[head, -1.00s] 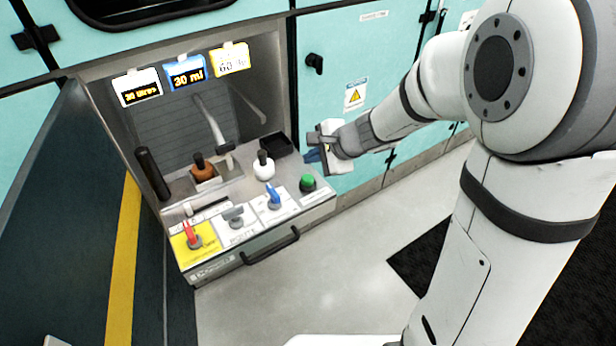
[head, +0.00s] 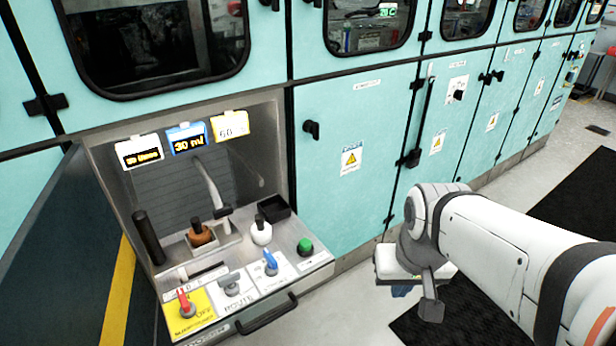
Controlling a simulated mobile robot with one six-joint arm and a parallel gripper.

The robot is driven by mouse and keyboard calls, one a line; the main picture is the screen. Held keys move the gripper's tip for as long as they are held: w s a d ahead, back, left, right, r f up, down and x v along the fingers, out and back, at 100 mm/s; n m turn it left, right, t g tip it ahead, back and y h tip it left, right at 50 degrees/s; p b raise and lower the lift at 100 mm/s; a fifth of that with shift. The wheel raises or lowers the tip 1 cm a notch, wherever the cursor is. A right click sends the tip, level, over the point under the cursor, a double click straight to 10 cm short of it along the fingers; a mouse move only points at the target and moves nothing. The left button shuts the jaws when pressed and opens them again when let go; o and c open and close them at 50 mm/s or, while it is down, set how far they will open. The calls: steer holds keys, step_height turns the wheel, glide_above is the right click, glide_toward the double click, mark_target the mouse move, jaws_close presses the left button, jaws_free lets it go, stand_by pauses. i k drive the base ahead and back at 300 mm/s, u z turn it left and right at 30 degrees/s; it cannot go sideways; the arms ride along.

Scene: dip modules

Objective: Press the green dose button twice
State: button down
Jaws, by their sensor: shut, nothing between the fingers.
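The round green dose button (head: 305,247) stands on the right end of the sloped metal panel (head: 316,270), with a white label at its foot. Nothing touches or covers it. My gripper (head: 402,291) hangs to the right of the panel, clear of the button and pointing down.
Left of the button are a blue knob (head: 270,262), a grey knob (head: 230,287) and a red knob (head: 185,303). A handle bar (head: 266,315) runs along the panel front. A teal cabinet wall (head: 350,115) stands behind.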

mark_target(305, 244)
steer(key=u, duration=1.9)
steer(key=k, duration=0.9)
steer(key=z, duration=1.2)
steer(key=i, duration=1)
steer(key=z, duration=0.1)
